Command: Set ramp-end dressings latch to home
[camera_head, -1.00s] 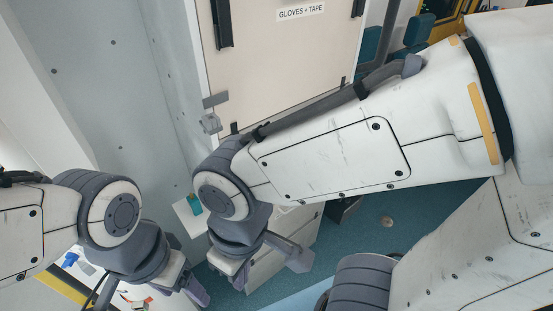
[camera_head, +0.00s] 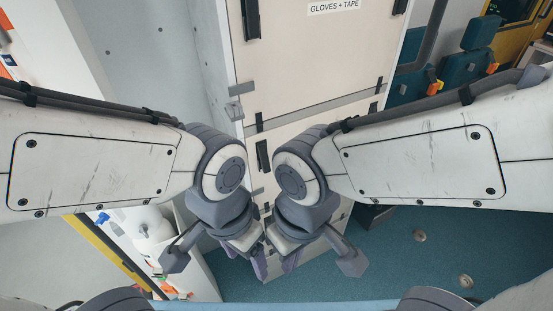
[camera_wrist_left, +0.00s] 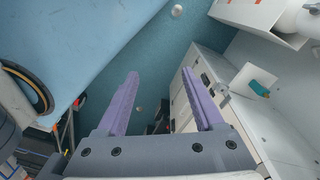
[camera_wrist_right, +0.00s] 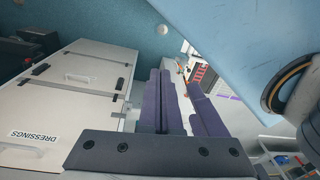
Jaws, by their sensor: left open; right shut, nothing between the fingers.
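In the right wrist view, a pale cabinet front carries a DRESSINGS label (camera_wrist_right: 33,137), seen upside down. Small grey fittings (camera_wrist_right: 119,84) sit at its right edge; I cannot tell which is the ramp-end latch or how it is set. In the head view, a grey latch-like fitting (camera_head: 235,110) is at the left edge of the GLOVES + TAPE panel (camera_head: 310,50). My left gripper (camera_head: 260,267) is open and empty, low in the middle. My right gripper (camera_head: 291,262) is shut and empty just beside it. Both are in front of the lower cabinet and partly hide it.
Teal floor (camera_head: 400,250) is open at the right. Teal seats (camera_head: 470,60) stand at the upper right. In the left wrist view, a white shelf (camera_wrist_left: 252,82) holds a small teal item (camera_wrist_left: 260,88). A blue surface (camera_wrist_right: 250,40) crosses close in the right wrist view.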

